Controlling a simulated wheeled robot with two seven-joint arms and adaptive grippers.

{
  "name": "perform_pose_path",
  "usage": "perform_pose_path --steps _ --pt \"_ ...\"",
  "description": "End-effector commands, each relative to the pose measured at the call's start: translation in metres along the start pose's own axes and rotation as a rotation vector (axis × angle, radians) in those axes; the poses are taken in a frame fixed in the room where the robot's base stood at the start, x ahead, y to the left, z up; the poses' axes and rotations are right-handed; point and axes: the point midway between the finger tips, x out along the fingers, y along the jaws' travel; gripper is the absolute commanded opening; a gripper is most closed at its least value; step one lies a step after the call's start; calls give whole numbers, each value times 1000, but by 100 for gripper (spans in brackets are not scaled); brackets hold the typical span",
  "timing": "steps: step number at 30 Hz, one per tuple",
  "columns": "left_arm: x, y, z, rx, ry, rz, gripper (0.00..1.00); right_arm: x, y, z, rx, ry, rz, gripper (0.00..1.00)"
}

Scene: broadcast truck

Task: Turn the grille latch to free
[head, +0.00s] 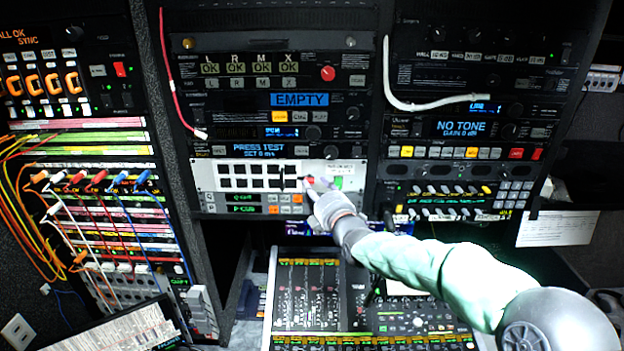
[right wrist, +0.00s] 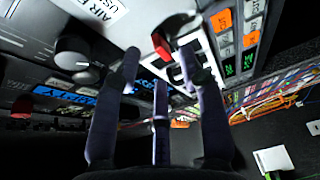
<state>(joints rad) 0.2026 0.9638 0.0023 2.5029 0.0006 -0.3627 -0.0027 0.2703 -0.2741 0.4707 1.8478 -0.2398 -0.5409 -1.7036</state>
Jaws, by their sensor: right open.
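The white panel (head: 205,178) in the middle rack has a grille of black slots. A small red piece, which looks like the grille latch (head: 310,181), sits at the right end of the slots. In the right wrist view the red latch (right wrist: 161,46) stands out from the white panel. My right gripper (head: 318,186) is at the panel, its fingers pointing at the latch. In the right wrist view my right gripper (right wrist: 163,58) is open, with the latch between and just beyond the fingertips. Whether a finger touches it I cannot tell. My left gripper is not in view.
A mixing console (head: 310,300) lies below the rack. A patch bay (head: 95,215) with many coloured cables is at the left. Units with knobs and buttons surround the panel. A white cable (head: 420,104) hangs across the right rack.

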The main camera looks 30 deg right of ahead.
Motion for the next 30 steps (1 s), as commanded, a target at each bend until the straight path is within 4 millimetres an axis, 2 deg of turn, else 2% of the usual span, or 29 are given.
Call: perform_pose_path --steps 3,9,20,21,25,30 --pt "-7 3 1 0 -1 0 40 15 1 0 0 0 -2 41" --pt "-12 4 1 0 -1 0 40 30 0 0 1 0 -2 41" --pt "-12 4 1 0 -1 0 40 34 0 0 0 0 0 41" --pt "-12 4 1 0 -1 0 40 34 0 0 0 0 0 38" --pt "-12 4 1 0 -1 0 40 34 0 0 0 0 0 2" --pt "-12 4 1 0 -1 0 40 34 0 0 1 0 -1 0"
